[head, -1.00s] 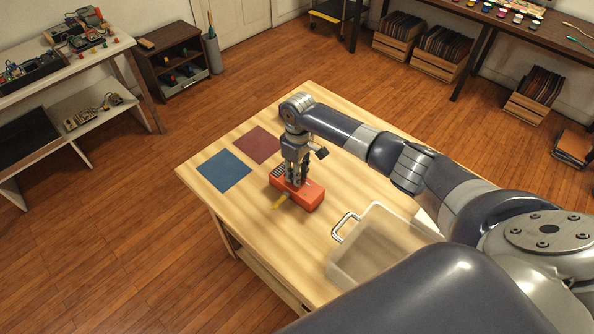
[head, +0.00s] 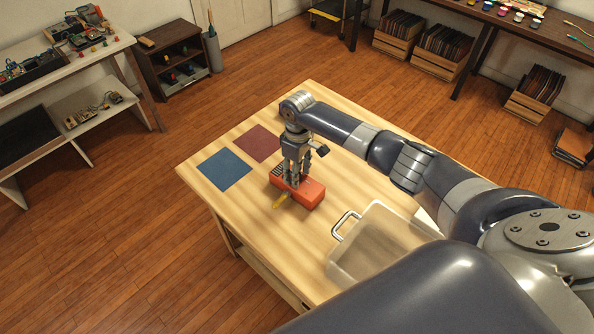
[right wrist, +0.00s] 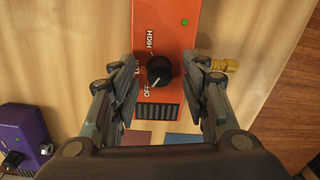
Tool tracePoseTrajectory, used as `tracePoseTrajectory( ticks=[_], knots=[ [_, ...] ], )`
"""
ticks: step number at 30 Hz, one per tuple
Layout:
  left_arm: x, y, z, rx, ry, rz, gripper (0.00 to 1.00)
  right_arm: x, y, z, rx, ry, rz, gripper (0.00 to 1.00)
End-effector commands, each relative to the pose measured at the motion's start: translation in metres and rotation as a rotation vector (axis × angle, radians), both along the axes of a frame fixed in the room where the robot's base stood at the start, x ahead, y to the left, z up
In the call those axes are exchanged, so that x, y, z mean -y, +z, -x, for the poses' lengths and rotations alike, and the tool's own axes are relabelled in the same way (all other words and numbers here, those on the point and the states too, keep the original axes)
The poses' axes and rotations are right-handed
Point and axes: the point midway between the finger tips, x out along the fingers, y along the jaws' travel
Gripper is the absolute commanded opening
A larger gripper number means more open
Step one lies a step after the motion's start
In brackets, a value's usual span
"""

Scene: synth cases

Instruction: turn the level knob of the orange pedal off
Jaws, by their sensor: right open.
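The orange pedal (head: 310,192) lies on the light wooden table, and it fills the middle of the right wrist view (right wrist: 165,22). Its black level knob (right wrist: 159,70) has a white pointer line aimed down-left, toward the OFF label (right wrist: 147,90). The HIGH label (right wrist: 150,38) is further up; the label between is partly covered by a finger. A green light (right wrist: 184,22) shows on the pedal. My right gripper (head: 290,183) is over the pedal, open, its fingers on either side of the knob with gaps (right wrist: 166,78). My left gripper is not in view.
A yellow plug (right wrist: 224,66) sticks out beside the pedal, close to one finger. A purple pedal (right wrist: 22,138) lies nearby in the wrist view. Blue (head: 224,170) and maroon (head: 256,144) mats and a clear bin (head: 345,262) are on the table.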

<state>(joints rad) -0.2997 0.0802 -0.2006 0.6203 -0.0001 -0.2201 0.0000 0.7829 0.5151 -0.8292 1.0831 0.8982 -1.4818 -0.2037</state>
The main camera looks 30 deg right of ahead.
Motion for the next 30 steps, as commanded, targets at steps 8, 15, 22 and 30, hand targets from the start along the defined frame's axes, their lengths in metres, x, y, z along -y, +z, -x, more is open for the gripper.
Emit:
tracePoseTrajectory(
  ticks=[8,15,22,30],
  knots=[
    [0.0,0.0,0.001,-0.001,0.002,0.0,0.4,0.001,0.02,-0.002,0.004,0.0,0.0,0.42],
    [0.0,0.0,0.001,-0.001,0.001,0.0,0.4,0.003,0.072,-0.003,0.004,0.0,0.0,0.42],
    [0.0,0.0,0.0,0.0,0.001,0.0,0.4,0.003,0.109,-0.003,0.001,0.0,0.0,0.42],
    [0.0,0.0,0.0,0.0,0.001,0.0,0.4,0.004,0.12,-0.002,0.0,0.0,0.0,0.42]
  ],
)
